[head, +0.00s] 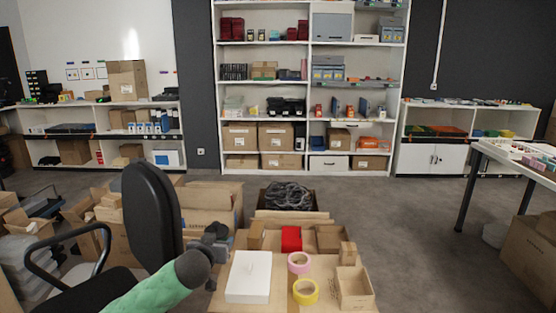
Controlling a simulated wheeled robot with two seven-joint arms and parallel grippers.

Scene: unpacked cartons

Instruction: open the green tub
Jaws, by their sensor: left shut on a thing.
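My left gripper (216,238) is dark grey and reaches in from the lower left, at the end of my green-covered arm. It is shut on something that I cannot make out. It is at the left edge of the cardboard-covered surface (275,270), above and behind a flat white box (249,267). I cannot pick out a green tub in this view. My right gripper is out of view.
On the surface are a red box (291,238), a pink tape roll (299,263), a yellow tape roll (305,291) and small cartons. A black chair (150,215) stands left. Open floor lies right.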

